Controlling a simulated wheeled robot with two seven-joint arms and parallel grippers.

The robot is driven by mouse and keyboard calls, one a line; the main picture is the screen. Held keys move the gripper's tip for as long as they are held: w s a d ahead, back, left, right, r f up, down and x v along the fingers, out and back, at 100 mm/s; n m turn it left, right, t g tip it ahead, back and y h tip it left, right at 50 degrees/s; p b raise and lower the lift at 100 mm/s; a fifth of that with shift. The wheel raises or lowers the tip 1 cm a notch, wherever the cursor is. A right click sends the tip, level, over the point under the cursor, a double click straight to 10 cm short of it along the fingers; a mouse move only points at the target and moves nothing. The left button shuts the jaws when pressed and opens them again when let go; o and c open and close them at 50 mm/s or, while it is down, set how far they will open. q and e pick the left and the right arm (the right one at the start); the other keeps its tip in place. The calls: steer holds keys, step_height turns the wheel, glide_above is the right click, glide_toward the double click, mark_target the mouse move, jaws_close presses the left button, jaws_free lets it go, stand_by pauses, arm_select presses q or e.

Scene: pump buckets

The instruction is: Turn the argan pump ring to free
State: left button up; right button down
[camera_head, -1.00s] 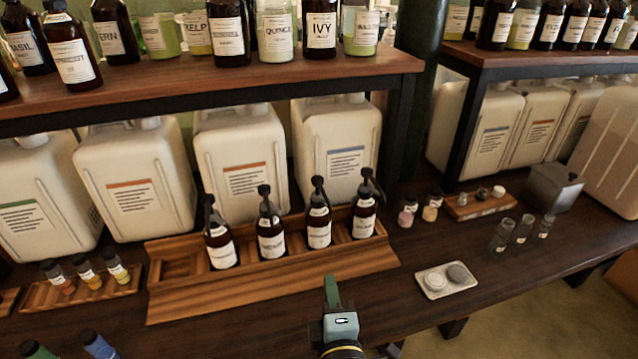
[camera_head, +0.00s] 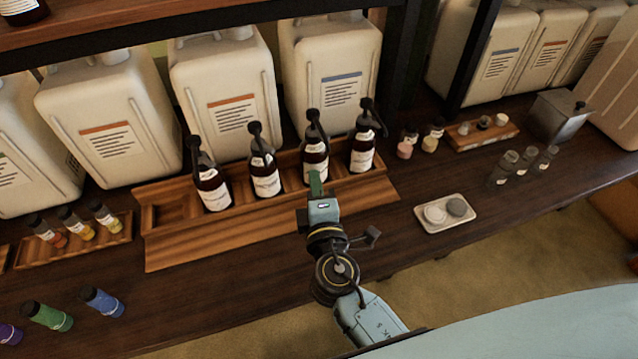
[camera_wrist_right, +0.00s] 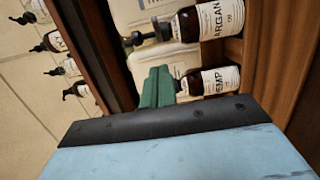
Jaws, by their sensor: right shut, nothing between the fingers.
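The argan bottle (camera_wrist_right: 209,20) shows in the right wrist view, dark brown with a white label, lying sideways in that picture with its black pump (camera_wrist_right: 140,38) pointing left. Its ring at the neck is small, and its setting cannot be read. The hemp bottle (camera_wrist_right: 208,83) is just below it in that view. In the head view several pump bottles stand upright in a wooden rack (camera_head: 190,245); their labels are too small to read. My right gripper (camera_head: 315,183) is shut and empty, its green fingertips (camera_wrist_right: 157,88) in front of the third bottle from the left. My left gripper is not in view.
White jugs (camera_head: 108,125) stand behind the rack. Coloured vials (camera_head: 48,316) lie at lower left. The counter in front of the rack is mostly clear.

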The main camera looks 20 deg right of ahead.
glide_toward(320, 136)
steer(key=w+a, duration=0.2)
steer(key=w, duration=0.1)
steer(key=shift+w+d+f+p, duration=0.1)
steer(key=shift+w+d+p, duration=0.6)
steer(key=shift+w+d, duration=0.7)
